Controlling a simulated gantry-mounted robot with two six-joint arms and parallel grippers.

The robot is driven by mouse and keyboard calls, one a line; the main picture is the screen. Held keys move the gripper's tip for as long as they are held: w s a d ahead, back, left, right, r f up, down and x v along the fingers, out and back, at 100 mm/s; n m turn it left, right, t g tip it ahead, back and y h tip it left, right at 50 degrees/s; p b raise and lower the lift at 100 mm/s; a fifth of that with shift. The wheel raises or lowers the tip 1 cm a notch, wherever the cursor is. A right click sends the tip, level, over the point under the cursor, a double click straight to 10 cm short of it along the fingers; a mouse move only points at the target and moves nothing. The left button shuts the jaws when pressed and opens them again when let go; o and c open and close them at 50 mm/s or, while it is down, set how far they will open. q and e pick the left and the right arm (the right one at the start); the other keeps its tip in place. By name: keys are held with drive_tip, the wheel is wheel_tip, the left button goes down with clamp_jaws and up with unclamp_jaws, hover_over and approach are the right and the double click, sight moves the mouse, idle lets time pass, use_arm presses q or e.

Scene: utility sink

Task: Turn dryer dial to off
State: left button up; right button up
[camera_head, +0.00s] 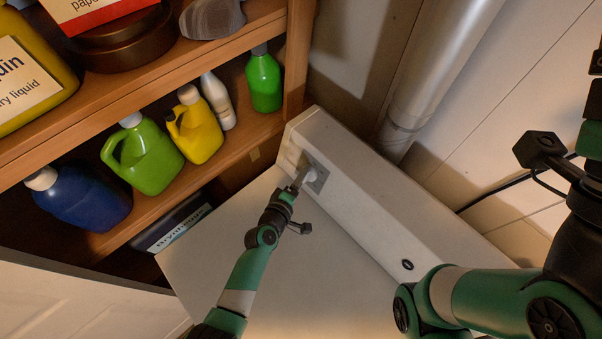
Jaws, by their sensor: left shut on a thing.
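The white dryer (400,204) has a raised control panel along its back. The dryer dial (312,176) sits on a grey plate near the left end of this panel. My left gripper (300,180) reaches up from below and is shut on the dial, covering part of it. The dial's markings are too small to read. My right arm comes in from the right, with links over the dryer's right side. My right gripper cannot be made out.
A wooden shelf (232,142) at the left holds several bottles, among them a green jug (142,155) and a yellow jug (196,130). A silver duct (440,70) rises behind the panel. A small dark button (407,265) is on the panel's right part. The dryer's top is clear.

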use_arm(q)
drive_tip(key=shift+n, duration=0.3)
drive_tip(key=o, duration=1.4)
drive_tip(key=shift+c, duration=0.2)
drive_tip(key=p+v, duration=0.5)
drive_tip(key=v, duration=0.6)
drive_tip(key=shift+s+r, duration=0.25)
drive_tip(key=shift+a, duration=0.15)
